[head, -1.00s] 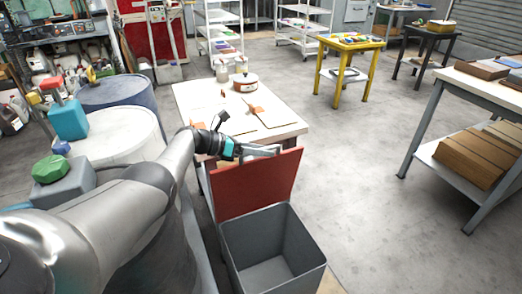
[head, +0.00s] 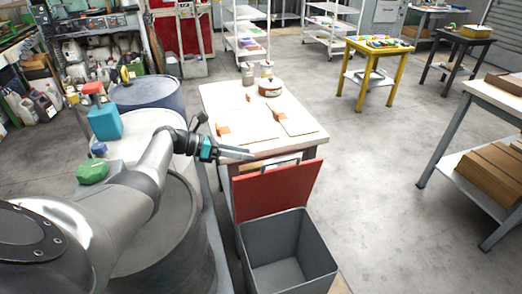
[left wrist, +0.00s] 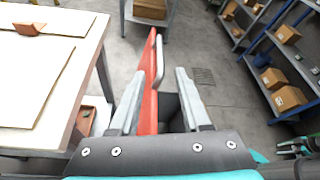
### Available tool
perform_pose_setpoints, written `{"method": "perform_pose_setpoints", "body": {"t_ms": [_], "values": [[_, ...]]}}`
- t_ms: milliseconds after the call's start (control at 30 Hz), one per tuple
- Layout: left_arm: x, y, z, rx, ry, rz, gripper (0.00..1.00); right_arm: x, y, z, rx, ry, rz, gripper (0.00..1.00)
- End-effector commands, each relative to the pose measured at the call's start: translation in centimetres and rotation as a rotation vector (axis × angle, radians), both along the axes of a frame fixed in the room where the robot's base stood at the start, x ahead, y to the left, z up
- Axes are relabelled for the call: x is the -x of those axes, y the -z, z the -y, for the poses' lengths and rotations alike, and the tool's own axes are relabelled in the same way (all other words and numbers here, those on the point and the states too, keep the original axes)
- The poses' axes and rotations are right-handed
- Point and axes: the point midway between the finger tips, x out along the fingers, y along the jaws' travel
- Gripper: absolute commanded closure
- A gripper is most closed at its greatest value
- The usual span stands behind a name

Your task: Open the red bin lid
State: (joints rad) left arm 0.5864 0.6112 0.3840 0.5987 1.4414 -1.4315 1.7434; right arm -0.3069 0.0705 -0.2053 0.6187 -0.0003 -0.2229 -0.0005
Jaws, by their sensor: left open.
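The red bin lid (head: 278,190) stands raised at the back of the grey bin (head: 290,262), leaning back a little. The bin's mouth is uncovered and its inside looks empty. A pale bar handle (head: 281,164) shows near the lid's top edge. My left gripper (head: 246,154) is open, just beyond the lid's upper left corner. In the left wrist view the lid (left wrist: 150,95) appears edge-on between the open fingers (left wrist: 160,75), with its handle (left wrist: 160,58) ahead. I cannot tell whether a finger touches it. My right gripper is in neither view.
A white-topped workbench (head: 255,115) with boards and a round tin (head: 270,88) stands close behind the lid. Drums (head: 147,95) stand at the left beside my arm. A bench with brown boxes (head: 490,170) is at the right. The floor between is clear.

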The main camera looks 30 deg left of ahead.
Motion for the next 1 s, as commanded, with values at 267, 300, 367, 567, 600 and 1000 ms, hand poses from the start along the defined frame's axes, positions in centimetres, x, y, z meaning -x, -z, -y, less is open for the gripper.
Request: {"method": "perform_pose_setpoints", "body": {"t_ms": [267,300,367,567,600,1000], "values": [[1.5,-0.8,-1.5,0.000,0.001,-0.001,0.53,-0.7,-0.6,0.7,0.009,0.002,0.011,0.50],[1.6,-0.8,-1.5,0.000,0.001,-0.001,0.53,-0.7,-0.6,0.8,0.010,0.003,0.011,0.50],[1.6,-0.8,-1.5,0.000,0.001,0.000,0.53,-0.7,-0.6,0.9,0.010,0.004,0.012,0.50],[1.5,-0.8,-1.5,0.000,0.001,0.000,0.53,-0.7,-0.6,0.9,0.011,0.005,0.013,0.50],[1.5,-0.8,-1.5,0.000,0.001,0.000,0.53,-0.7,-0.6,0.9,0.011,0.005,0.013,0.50],[1.5,-3.1,-1.4,0.000,0.001,0.000,0.53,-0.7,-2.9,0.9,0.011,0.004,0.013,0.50]]}}
